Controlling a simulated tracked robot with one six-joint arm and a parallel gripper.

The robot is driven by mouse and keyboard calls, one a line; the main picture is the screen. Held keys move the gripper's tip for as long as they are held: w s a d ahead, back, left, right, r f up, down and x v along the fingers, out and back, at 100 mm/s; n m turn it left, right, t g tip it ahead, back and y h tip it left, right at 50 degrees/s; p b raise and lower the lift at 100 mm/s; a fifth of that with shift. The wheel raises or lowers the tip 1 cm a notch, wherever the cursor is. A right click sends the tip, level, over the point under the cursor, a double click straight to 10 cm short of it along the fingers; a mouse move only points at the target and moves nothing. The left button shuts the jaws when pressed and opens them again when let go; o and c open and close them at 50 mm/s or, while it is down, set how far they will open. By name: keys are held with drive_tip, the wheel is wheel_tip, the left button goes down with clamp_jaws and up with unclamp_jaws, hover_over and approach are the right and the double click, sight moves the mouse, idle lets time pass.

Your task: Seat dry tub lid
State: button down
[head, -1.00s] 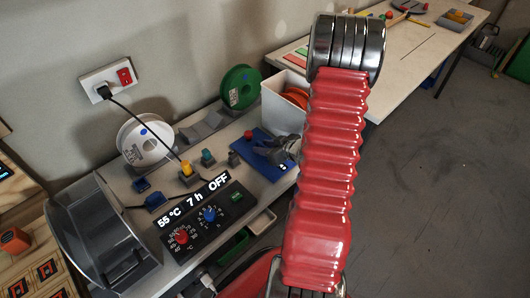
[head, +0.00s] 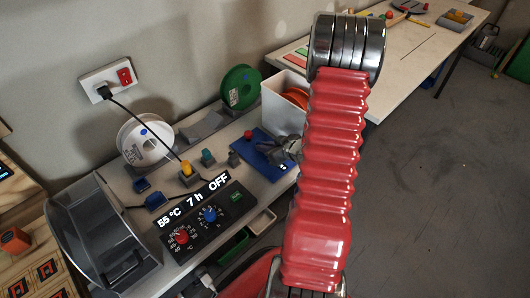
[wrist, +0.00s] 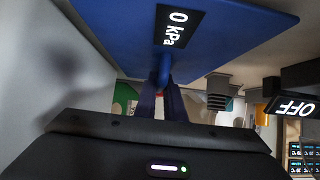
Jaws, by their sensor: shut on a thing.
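The blue lid (head: 262,148) lies over the bench beside the white open tub (head: 282,103), which has an orange spool in it. In the wrist view the lid (wrist: 225,25) fills the top and shows a "0 kPa" display and a blue knob. My gripper (wrist: 166,88) is shut on the lid at this knob. In the head view my gripper (head: 289,148) is at the lid's right side, partly hidden by my red arm. I cannot tell whether the lid is clear of the bench.
The dryer control box (head: 208,218) reads 55 °C, 7 h, OFF. A white spool (head: 146,140) and a green spool (head: 240,88) stand by the wall. A yellow-topped knob (head: 187,170) and a teal one (head: 208,157) stand left of the lid. A grey clear-lidded case (head: 100,240) is at the left.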

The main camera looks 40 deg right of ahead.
drive_tip(key=shift+r, duration=0.15)
drive_tip(key=shift+r, duration=4.9)
